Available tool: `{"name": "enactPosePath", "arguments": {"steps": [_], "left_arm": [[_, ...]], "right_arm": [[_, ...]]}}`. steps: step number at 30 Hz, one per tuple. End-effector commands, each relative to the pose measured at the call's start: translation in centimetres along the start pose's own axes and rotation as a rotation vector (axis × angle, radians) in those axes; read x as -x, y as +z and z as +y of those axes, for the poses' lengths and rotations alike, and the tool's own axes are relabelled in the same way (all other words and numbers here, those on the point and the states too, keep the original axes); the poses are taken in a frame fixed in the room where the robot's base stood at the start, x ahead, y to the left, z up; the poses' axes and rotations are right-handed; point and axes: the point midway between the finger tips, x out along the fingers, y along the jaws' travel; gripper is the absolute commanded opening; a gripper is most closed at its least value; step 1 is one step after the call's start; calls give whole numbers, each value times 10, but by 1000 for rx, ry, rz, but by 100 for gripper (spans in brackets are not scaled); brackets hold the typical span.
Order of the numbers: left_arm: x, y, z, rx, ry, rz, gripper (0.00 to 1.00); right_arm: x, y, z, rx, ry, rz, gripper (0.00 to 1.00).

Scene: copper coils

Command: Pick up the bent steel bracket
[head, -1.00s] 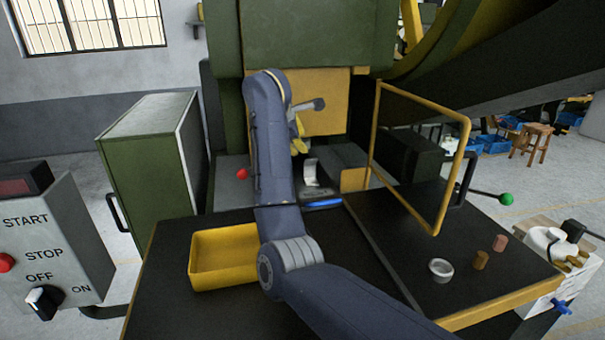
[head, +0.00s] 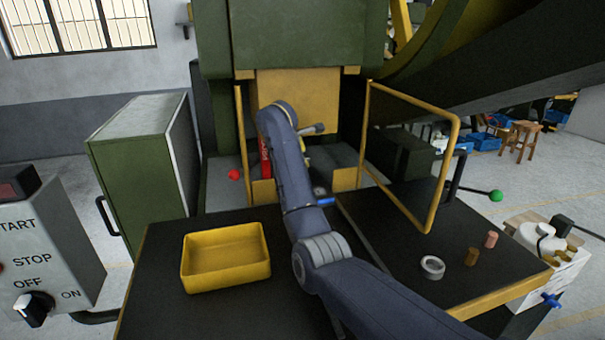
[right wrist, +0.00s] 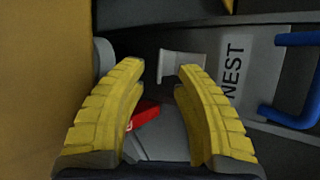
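The bent steel bracket (right wrist: 181,64) shows in the right wrist view as a small pale grey piece with flared edges. It lies just beyond my right gripper's fingertips, beside a grey plate marked NEST (right wrist: 235,62). My right gripper (right wrist: 161,70) has its two yellow ribbed fingers spread, with nothing between them. In the head view my right arm reaches into the press opening and hides the bracket and most of the gripper. My left gripper is not in view.
A blue handle (right wrist: 302,92) is right of the nest plate. A red part (right wrist: 144,113) shows beneath the fingers. An empty yellow bin (head: 226,270) sits on the black table. A yellow guard frame (head: 450,170) stands to the right. A pale ring (head: 432,267) lies front right.

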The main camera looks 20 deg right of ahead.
Motion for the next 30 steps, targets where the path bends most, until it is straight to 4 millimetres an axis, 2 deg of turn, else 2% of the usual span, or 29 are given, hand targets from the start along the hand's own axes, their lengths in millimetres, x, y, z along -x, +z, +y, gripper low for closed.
{"name": "enactPosePath", "arguments": {"steps": [3,9,19,20,28,30], "left_arm": [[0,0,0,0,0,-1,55],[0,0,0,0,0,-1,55],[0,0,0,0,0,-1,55],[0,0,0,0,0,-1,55],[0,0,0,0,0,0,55],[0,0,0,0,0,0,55]], "right_arm": [[-17,2,0,2,-3,-4,31],[-36,2,0,2,-1,-3,31],[-41,1,0,1,0,-1,31],[-41,1,0,1,0,-1,34],[-41,1,0,1,-1,-1,3],[-41,1,0,1,-1,-1,0]]}}
